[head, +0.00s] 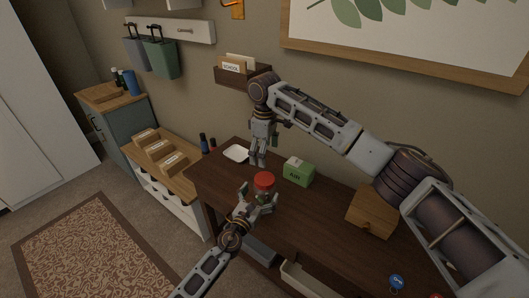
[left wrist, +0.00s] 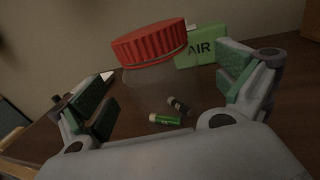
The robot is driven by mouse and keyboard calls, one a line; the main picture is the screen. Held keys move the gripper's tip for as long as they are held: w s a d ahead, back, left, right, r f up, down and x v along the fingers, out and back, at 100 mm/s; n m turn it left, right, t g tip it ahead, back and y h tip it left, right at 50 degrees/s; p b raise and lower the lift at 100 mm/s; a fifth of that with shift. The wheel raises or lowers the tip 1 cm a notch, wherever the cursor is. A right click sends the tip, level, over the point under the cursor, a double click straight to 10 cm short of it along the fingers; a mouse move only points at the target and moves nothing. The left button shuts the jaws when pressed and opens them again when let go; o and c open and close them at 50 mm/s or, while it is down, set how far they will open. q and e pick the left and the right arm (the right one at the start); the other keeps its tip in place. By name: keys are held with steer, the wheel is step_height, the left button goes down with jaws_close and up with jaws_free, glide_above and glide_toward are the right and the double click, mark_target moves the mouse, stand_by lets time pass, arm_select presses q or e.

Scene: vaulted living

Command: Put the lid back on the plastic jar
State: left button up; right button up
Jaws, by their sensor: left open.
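The clear plastic jar (left wrist: 150,90) stands on the dark desk, between and ahead of my left gripper's fingers in the left wrist view. The red ribbed lid (left wrist: 150,43) is at the jar's top; it also shows in the head view (head: 264,180). I cannot tell whether it is fully seated. My left gripper (head: 259,199) is open around the near side of the jar, not visibly clamped on it. My right gripper (head: 259,160) points down behind the jar, near the white tray; its finger opening is too small to judge.
A green AIR box (head: 298,172) stands right of the jar, and a wooden box (head: 372,211) farther right. A white tray (head: 236,153) lies at the desk's left. A green cylinder (left wrist: 165,119) and a dark one (left wrist: 178,104) show through the jar. Bare desk lies between the boxes.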

arm_select(q)
steer(key=v, duration=0.9)
steer(key=shift+s, duration=0.1)
stand_by(0.7)
